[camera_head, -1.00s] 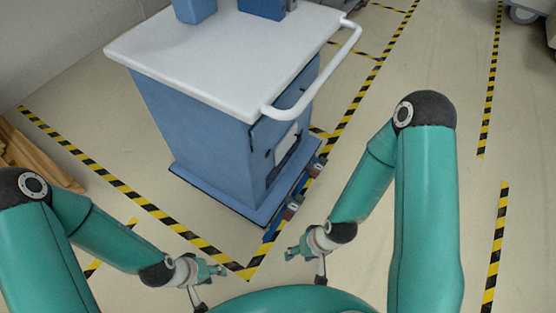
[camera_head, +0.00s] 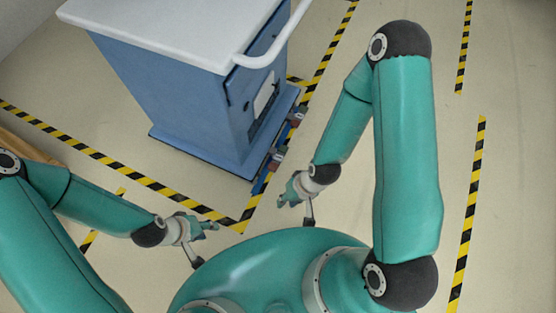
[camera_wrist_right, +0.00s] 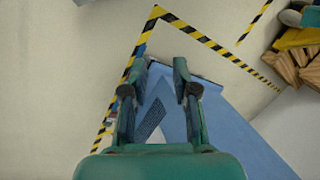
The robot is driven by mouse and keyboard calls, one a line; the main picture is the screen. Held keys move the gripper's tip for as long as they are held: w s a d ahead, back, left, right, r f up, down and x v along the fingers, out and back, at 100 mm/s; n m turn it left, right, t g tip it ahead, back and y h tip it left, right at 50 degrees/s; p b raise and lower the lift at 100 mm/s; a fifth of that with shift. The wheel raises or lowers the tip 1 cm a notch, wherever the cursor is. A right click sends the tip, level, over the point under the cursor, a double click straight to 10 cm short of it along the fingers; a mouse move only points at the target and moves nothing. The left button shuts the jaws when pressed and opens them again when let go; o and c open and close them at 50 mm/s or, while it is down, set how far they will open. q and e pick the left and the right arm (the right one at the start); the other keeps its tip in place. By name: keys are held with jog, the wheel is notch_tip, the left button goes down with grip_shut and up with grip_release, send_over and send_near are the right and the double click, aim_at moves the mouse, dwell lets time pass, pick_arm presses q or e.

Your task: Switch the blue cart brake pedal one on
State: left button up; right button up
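The blue cart (camera_head: 180,95) stands in the upper left of the head view. Small blue, grey and red pedal-like parts (camera_head: 279,153) line its lower right edge near the floor; which is pedal one, and whether it is on, I cannot tell. My right gripper (camera_head: 283,198) is near the closest end of that row, apparently above the floor. In the right wrist view its two fingers (camera_wrist_right: 158,68) are spread with nothing between them, and the cart (camera_wrist_right: 225,130) shows behind and right of them. My left gripper (camera_head: 214,227) is left of the floor-tape corner; its opening is too small to judge.
The cart has a white top (camera_head: 150,30) and a white handle (camera_head: 272,52) jutting out over its right side. Yellow-black floor tape (camera_head: 225,222) surrounds it. Wooden pieces (camera_head: 30,150) lie at the left. The floor on the right is clear.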

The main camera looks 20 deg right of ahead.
jog(key=shift+w+a+m, duration=0.1)
jog(key=shift+w+m, duration=0.05)
jog(key=shift+m, duration=0.15)
jog(key=shift+c, duration=1.2)
jog(key=w, duration=0.2)
jog(key=w+a+t, duration=0.1)
jog(key=w, duration=0.1)
jog(key=w+a+r+t+y, duration=0.1)
jog(key=w, duration=0.1)
jog(key=shift+w+n, duration=0.15)
jog(key=shift+n, duration=0.25)
grip_shut()
jog(key=w+f+n+t+y+b, duration=0.1)
jog(key=w+f+n+y+b, duration=0.15)
jog(key=w+b, duration=0.35)
jog(key=w+f+n+t+y+b, duration=0.1)
jog(key=w+f+n+t+b, duration=0.2)
jog(key=w, duration=0.5)
jog(key=w+d+f+n+b, duration=0.1)
jog(key=d+f+b, duration=0.4)
jog(key=f+b, duration=0.2)
jog(key=w+d+f+n+g+b, duration=0.1)
jog(key=d+f+b, duration=0.4)
jog(key=f, duration=0.6)
jog(key=w+d+f+n+b, duration=0.2)
jog(key=d+f+b, duration=0.3)
jog(key=f+b, duration=0.4)
jog(key=shift+w+d+n+g+h+b, duration=0.3)
jog(key=shift+w+n+g+h+b, duration=0.1)
jog(key=shift+b, duration=0.2)
